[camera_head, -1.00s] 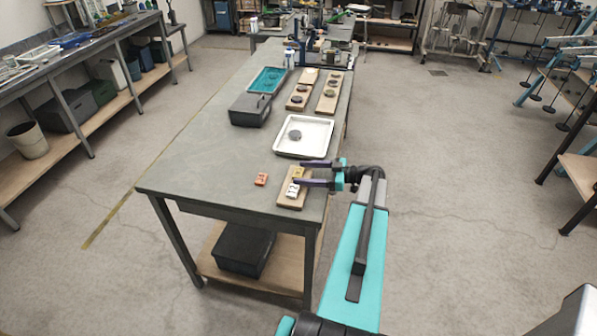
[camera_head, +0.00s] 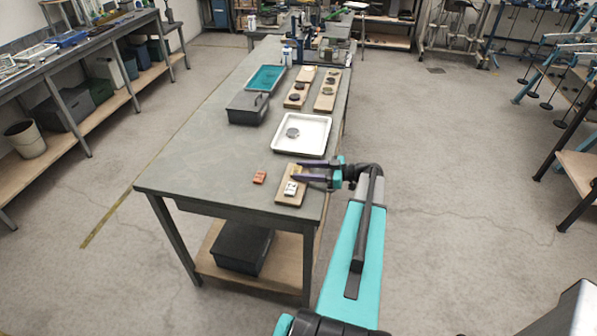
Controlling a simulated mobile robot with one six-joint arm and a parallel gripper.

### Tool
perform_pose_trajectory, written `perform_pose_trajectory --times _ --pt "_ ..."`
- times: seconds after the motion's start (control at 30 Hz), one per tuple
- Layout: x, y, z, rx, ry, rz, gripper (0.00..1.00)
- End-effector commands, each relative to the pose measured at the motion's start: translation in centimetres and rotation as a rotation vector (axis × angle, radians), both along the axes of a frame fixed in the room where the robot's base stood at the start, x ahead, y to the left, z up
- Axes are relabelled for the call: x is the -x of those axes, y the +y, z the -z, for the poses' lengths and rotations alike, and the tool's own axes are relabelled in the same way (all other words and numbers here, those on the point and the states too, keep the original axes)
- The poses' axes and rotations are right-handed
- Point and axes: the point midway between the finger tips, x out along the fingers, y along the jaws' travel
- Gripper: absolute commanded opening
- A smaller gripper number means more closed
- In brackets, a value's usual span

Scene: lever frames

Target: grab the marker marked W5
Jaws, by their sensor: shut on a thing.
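My gripper (camera_head: 300,171) is at the right front of the workbench, its two dark fingers pointing left over a small wooden board (camera_head: 288,201). It is shut on a small yellow marker (camera_head: 295,169), which is largely hidden by the fingers. A white marker (camera_head: 291,188) with dark characters lies on the board, just in front of the fingers. An orange-red marker (camera_head: 259,177) lies on the grey tabletop, left of the board. The markings are too small to read, so I cannot tell which is W5.
A white tray (camera_head: 325,147) holding a grey round piece (camera_head: 293,133) lies behind the board. Further back are a black box (camera_head: 247,109), a teal tray (camera_head: 266,78) and wooden boards with dark discs (camera_head: 326,92). The tabletop (camera_head: 200,165) left of the orange-red marker is clear.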

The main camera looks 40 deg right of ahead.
Motion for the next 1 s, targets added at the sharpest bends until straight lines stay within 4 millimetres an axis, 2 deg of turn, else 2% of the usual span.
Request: perform_pose_trajectory --times 0.37,1.0 --pt "0.0 0.0 -1.0 0.001 -0.001 0.0 0.22" --pt "0.0 0.0 -8.1 0.003 -0.002 0.0 0.22"
